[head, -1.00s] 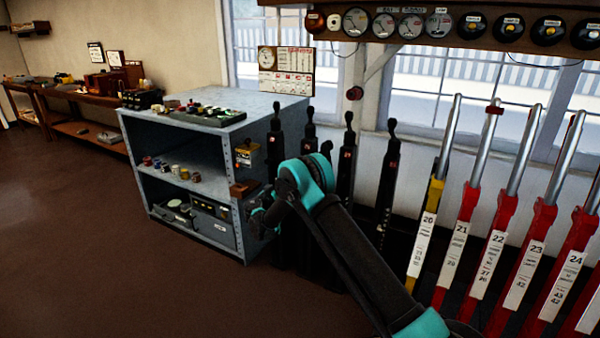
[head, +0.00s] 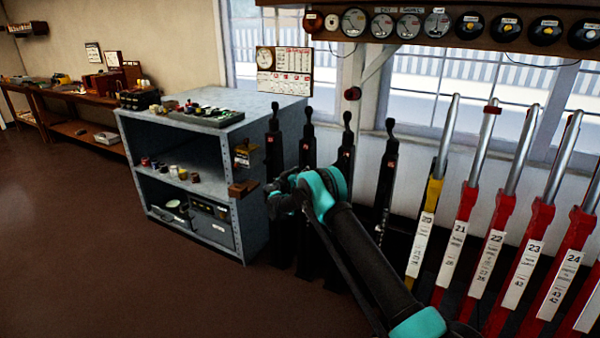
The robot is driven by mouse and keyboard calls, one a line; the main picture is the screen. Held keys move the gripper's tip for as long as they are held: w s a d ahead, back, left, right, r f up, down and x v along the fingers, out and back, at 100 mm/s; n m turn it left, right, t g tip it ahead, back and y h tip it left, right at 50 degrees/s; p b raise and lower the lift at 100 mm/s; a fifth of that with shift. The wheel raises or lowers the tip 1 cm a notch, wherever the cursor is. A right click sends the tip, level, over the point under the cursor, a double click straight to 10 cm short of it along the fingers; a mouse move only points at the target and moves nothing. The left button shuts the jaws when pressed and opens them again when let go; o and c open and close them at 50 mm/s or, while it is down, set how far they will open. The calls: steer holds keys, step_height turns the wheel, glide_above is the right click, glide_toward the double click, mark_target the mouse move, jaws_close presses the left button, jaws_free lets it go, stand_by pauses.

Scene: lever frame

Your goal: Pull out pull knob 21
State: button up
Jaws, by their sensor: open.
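A lever labelled 21 (head: 457,237) stands at the right, with a red body, a white plate and a silver handle. A small dark red piece (head: 491,107) is at the top of its handle. A round dark red knob (head: 352,94) sits on the wall post by the window; I cannot read a number on it. I cannot tell which of these is pull knob 21. My gripper (head: 277,203) is open, in front of the black levers and left of lever 21, apart from both the lever and the round knob. Its fingertips are small and dark.
Several black levers (head: 386,185) stand behind my arm. A yellow lever labelled 20 (head: 421,235) is left of 21, and red lever 22 (head: 489,255) is right of it. A grey metal cabinet (head: 262,112) stands left of the levers. The brown floor (head: 90,260) at left is clear.

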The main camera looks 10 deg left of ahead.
steer(key=shift+c, duration=0.3)
jaws_close()
steer(key=shift+s, duration=0.1)
steer(key=shift+v, duration=1.25)
steer(key=shift+o, duration=0.3)
jaws_free()
steer(key=v, duration=1.2)
